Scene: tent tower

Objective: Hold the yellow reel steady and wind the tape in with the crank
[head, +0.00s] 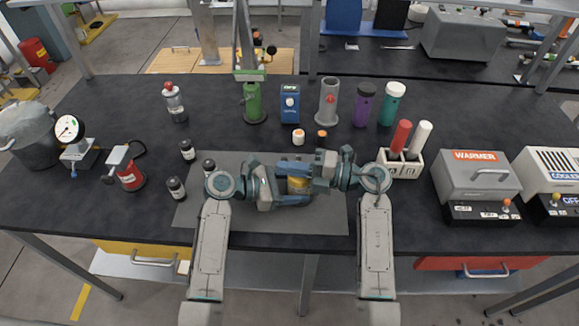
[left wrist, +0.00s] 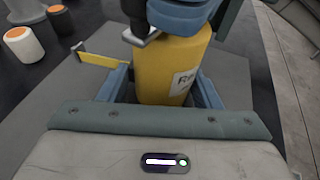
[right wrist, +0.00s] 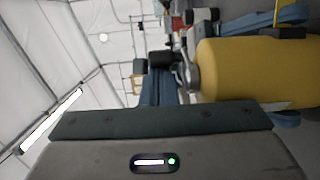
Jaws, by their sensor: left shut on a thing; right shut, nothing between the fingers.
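The yellow reel (head: 297,185) stands upright on the grey mat (head: 223,172). It also shows in the left wrist view (left wrist: 168,72) and the right wrist view (right wrist: 255,75). My left gripper (head: 296,195) is shut on the reel's body, one blue finger on each side. The short yellow tape (left wrist: 105,61) sticks out to the left. The crank's grey arm (right wrist: 193,72) and black knob (right wrist: 160,58) are at the reel's top. My right gripper (right wrist: 160,88) is shut and empty beside the knob; whether they touch, I cannot tell.
A cream holder (head: 400,165) with red and white cylinders is at the right, near the warmer (head: 475,175).

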